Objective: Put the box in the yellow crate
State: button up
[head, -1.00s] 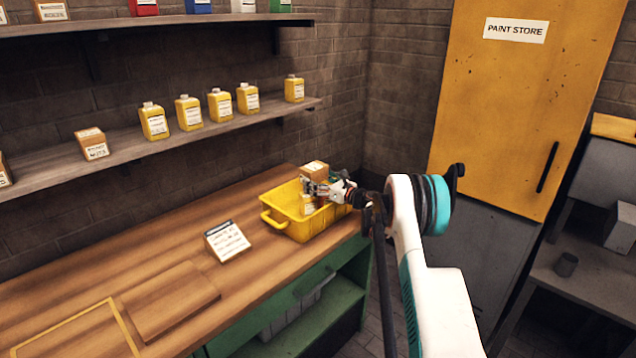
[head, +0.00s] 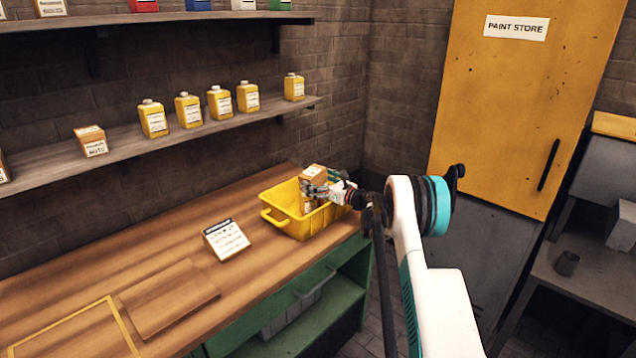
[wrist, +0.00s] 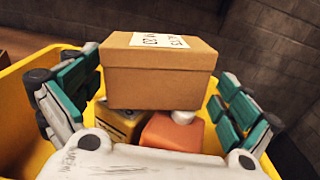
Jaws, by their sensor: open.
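A brown cardboard box (head: 314,172) with a white label is at the yellow crate (head: 271,219) on the workbench. In the wrist view the box (wrist: 158,75) sits between my fingers, above a yellow labelled container (wrist: 118,121) and an orange-red container (wrist: 172,134) with a white cap. My gripper (head: 309,191) is open around the box, over the crate. The left finger is close to the box's side, and a small gap shows at the right finger. The box's underside is hidden, so I cannot tell what it rests on.
A sign card (head: 226,240) stands left of the crate. A wooden board (head: 170,299) lies farther left on the bench. The shelf above holds several yellow bottles (head: 188,110) and another cardboard box (head: 91,141). A wall stands behind the crate.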

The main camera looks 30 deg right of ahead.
jog(key=shift+r, duration=0.1)
jog(key=shift+r+p, duration=0.6)
jog(key=shift+p, duration=0.05)
jog(key=p+v, duration=0.1)
jog(key=v, duration=1.1)
jog(key=shift+p, duration=0.3)
jog(key=shift+f, duration=0.1)
